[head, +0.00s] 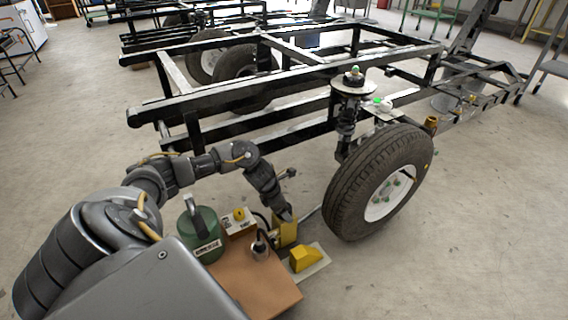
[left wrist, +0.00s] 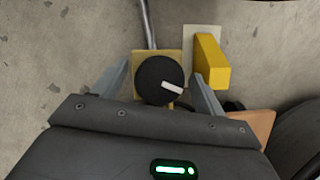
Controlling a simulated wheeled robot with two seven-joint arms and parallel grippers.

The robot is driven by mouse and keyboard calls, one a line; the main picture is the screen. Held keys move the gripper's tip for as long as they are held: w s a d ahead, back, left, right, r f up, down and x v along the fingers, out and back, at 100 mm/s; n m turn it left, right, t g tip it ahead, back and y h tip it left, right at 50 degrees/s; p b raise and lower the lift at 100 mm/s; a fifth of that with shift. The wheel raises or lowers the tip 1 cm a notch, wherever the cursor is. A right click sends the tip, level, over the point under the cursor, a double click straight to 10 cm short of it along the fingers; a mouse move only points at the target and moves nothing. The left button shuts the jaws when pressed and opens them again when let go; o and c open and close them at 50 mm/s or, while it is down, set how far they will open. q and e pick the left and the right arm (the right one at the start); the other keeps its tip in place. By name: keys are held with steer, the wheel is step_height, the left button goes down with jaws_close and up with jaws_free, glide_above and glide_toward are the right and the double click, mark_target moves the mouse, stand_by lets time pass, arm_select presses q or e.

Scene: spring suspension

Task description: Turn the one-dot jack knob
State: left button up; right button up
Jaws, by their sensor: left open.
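In the left wrist view a round black knob (left wrist: 158,80) with a white pointer bar sits on a yellow block, the jack (left wrist: 141,58). The pointer aims to the right and slightly down. No dot mark can be made out. My left gripper (left wrist: 161,76) is open, with one finger on each side of the knob; I cannot tell whether they touch it. In the head view my left gripper (head: 286,213) points down at the yellow jack (head: 287,232), beside the wheel, and hides the knob. My right gripper is not in view.
A yellow wedge (head: 304,259) on a pale plate lies right of the jack. The wheel (head: 380,185) and black frame (head: 230,92) stand behind.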

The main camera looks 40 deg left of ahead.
arm_select(q)
steer(key=shift+w+f, duration=0.1)
steer(key=c, duration=1)
steer(key=shift+n+p, duration=0.3)
steer(key=shift+p, duration=0.15)
